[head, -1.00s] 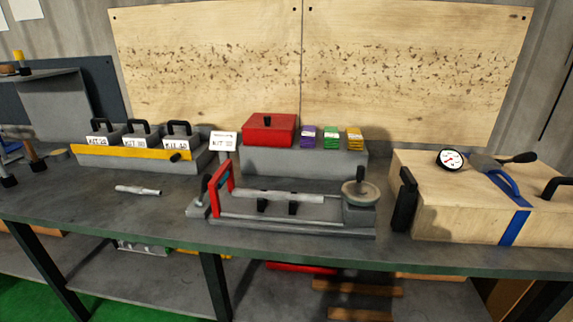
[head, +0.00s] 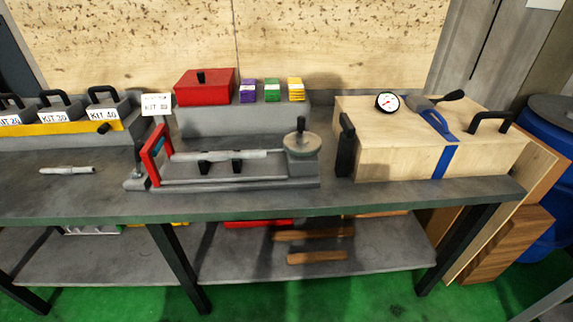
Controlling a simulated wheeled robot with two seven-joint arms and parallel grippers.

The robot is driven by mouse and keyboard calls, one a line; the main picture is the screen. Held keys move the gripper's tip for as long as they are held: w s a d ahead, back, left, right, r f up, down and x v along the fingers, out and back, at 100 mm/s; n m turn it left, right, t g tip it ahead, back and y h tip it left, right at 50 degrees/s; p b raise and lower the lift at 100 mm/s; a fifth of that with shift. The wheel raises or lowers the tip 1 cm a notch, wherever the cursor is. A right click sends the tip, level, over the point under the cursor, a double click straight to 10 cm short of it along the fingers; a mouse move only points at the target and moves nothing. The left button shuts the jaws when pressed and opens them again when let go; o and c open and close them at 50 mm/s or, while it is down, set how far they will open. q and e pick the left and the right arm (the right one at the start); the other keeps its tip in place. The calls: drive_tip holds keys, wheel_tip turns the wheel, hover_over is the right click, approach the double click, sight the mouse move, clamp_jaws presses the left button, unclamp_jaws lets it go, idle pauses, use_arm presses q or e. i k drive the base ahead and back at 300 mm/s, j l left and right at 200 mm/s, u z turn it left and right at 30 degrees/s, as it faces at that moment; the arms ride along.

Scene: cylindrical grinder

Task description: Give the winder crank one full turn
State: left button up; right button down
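The winder is a grey fixture (head: 240,184) on the workbench, in the middle of the head view. At its right end is a round disc crank (head: 302,144) with a small upright dark knob (head: 301,124) at its far edge. A light grey bar (head: 215,156) lies across two black supports. A red handle frame (head: 154,155) stands at the fixture's left end. Neither of my grippers is in view, and nothing touches the crank.
Right of the fixture stands a wooden box (head: 390,158) with a blue strap, a dial gauge (head: 387,102) and a black handle. Behind sits a red box (head: 204,88) and small coloured stacks. A loose rod (head: 67,170) lies left. The bench front (head: 250,208) is clear.

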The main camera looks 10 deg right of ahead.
sight(300, 143)
drive_tip(key=i+j+z, duration=0.1)
drive_tip(key=i+z, duration=0.2)
drive_tip(key=z, duration=0.15)
drive_tip(key=i+j+z, duration=0.2)
drive_tip(key=z, duration=0.3)
drive_tip(key=i+j+z, duration=0.25)
drive_tip(key=z, duration=0.2)
